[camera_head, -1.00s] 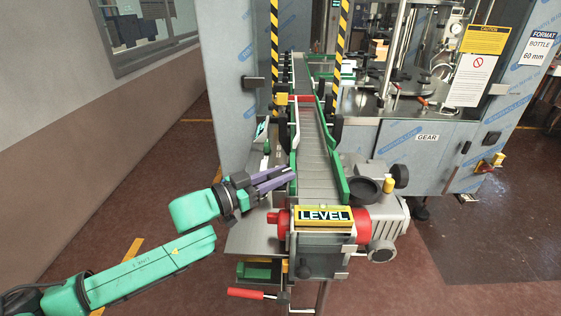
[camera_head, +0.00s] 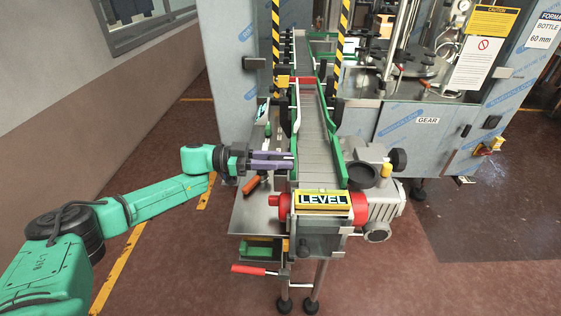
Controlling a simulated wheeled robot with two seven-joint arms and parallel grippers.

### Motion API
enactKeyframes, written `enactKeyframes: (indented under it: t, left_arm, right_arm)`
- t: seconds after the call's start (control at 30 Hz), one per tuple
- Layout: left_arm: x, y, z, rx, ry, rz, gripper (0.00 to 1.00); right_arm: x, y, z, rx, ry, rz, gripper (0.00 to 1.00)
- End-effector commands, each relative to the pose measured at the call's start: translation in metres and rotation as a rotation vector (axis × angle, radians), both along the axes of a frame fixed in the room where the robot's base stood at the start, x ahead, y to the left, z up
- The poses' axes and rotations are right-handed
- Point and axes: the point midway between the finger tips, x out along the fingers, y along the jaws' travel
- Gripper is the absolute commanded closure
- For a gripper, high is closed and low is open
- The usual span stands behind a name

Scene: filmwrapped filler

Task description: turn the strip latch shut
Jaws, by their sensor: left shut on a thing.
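My left gripper (camera_head: 289,160) has purple fingers and reaches in from the left, level, to the outer side of the conveyor's left green guide strip (camera_head: 295,142). It is shut on a small part there that I take to be the strip latch. The fingers hide nearly all of that part, so its angle cannot be told. My right gripper is not in view.
The conveyor (camera_head: 316,150) runs back to a grey machine. A LEVEL sign (camera_head: 323,199) and red roller ends are at its near end. A steel side shelf (camera_head: 253,221) holds an orange-brown handle (camera_head: 251,185). A red-handled lever (camera_head: 249,269) sticks out below.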

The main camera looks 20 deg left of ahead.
Motion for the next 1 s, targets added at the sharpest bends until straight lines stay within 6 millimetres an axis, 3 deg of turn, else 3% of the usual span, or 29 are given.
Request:
enactKeyframes:
  t: [0.4,0.43,0.5,0.83,1.0]
  left_arm:
    - [-0.001,-0.001,0.001,-0.002,0.0,-0.01,1.0]
    - [-0.001,-0.001,0.001,-0.002,-0.001,-0.01,0.61]
    - [0.0,-0.001,0.0,-0.002,0.0,-0.009,0.43]
    - [-0.001,0.002,-0.001,-0.001,0.0,-0.007,0.43]
    - [-0.007,0.031,-0.006,0.001,0.0,-0.004,0.43]
  right_arm:
    - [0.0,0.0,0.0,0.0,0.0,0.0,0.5]
    - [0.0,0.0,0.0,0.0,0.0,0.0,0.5]
    - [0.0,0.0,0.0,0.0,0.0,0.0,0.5]
    - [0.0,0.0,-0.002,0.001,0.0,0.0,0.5]
    - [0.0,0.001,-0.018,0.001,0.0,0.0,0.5]
